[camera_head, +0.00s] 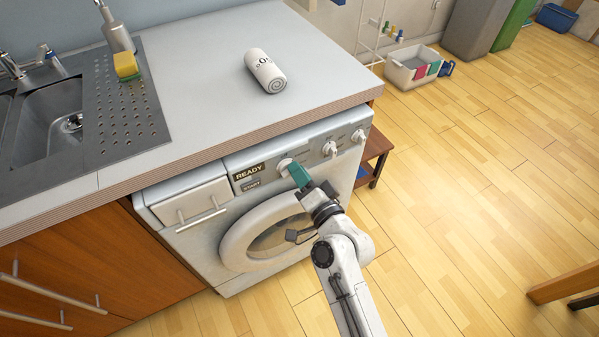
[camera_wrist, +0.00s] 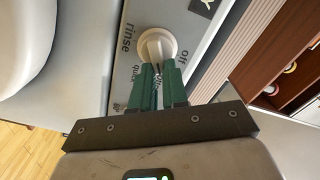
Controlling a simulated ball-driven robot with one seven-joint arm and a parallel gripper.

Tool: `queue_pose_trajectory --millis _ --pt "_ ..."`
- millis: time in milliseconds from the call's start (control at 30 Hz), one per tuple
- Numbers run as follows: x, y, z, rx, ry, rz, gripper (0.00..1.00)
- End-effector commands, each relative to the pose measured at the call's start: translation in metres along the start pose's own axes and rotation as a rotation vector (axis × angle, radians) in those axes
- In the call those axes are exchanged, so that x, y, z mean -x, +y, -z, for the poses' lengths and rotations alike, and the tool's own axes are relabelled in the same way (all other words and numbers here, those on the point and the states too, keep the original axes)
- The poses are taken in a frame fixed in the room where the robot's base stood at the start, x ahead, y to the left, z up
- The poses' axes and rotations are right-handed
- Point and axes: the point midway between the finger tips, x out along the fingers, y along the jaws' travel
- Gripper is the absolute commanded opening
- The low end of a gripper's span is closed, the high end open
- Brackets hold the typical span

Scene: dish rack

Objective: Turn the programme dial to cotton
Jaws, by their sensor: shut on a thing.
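The white programme dial (camera_head: 285,163) is the left one of three on the washing machine's front panel, just right of the READY display. In the wrist view the dial (camera_wrist: 157,46) is round and white with a raised grip. Printed around it I can read "rinse", "off" and "quick"; another label is partly hidden between the fingers, and I cannot make out "cotton". My gripper (camera_head: 292,169) has green fingers, shut on the dial's grip; they also show in the wrist view (camera_wrist: 158,70). The fingers hide part of the dial, so its exact setting is unclear.
Two more white knobs (camera_head: 330,148) (camera_head: 358,137) sit to the right on the panel. The round door (camera_head: 233,243) is below my gripper. A rolled towel (camera_head: 265,71) lies on the counter (camera_head: 190,65).

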Motion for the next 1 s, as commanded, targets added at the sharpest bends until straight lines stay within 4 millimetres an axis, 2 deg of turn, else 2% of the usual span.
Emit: queue_pose_trajectory --millis 333,367,633,867,1000 --pt "0.0 0.001 0.0 -0.002 0.001 -0.001 0.0" --pt "0.0 0.001 0.0 -0.001 0.001 -0.002 0.15" --pt "0.0 0.001 0.0 -0.001 0.001 -0.001 0.39" --pt "0.001 0.0 0.0 -0.001 0.0 0.0 0.39" --pt "0.011 0.002 0.0 -0.002 0.001 -0.002 0.39"
